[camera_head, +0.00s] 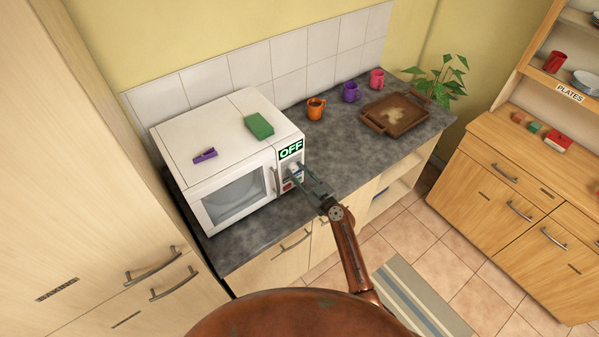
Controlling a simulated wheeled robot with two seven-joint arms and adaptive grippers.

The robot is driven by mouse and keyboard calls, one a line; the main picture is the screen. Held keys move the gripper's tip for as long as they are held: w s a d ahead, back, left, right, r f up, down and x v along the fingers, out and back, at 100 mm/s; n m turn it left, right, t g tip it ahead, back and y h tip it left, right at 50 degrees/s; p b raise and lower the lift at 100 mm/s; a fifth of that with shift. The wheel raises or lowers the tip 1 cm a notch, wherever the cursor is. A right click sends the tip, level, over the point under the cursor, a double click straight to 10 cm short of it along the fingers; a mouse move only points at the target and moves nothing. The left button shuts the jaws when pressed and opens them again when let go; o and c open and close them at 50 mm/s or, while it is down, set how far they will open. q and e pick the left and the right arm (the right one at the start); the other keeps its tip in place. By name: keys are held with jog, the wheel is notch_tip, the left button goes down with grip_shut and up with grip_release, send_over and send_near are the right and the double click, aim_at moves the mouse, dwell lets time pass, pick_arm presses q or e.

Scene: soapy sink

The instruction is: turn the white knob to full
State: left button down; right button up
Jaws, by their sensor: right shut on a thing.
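A white microwave (228,150) stands on the grey counter. Its door is closed, and a green-on-black sign (290,150) on its control panel reads OFF. My right gripper (297,178) is at the control panel, just below the sign. Its fingers are shut on the white knob (294,170), which is mostly hidden by them. The knob's exact angle is too small to tell. A small red button (287,187) shows low on the panel. My left gripper is not in view.
A green sponge (259,126) and a purple peg (205,155) lie on top of the microwave. An orange mug (316,109), a purple mug (351,92), a pink mug (376,79) and a brown tray (397,113) are on the counter.

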jog(key=m+b, duration=0.1)
jog(key=m, duration=0.1)
jog(key=shift+w+d+m, duration=0.1)
jog(key=shift+d+m, duration=0.05)
jog(key=shift+m, duration=0.15)
jog(key=m+b, duration=0.1)
jog(key=m, duration=0.1)
jog(key=shift+m, duration=0.4)
jog(key=m, duration=0.2)
jog(key=shift+m, duration=0.3)
jog(key=m, duration=0.3)
jog(key=shift+w+d+m, duration=0.1)
jog(key=shift+m, duration=0.3)
jog(key=m, duration=0.5)
jog(key=m+p, duration=0.1)
jog(key=m, duration=0.5)
jog(key=shift+f+m+p, duration=0.1)
jog(key=shift+m+p, duration=0.25)
jog(key=shift+m, duration=0.05)
jog(key=o, duration=1.2)
jog(key=shift+w+f, duration=0.1)
jog(key=shift+f, duration=0.05)
jog(key=shift+c, duration=0.2)
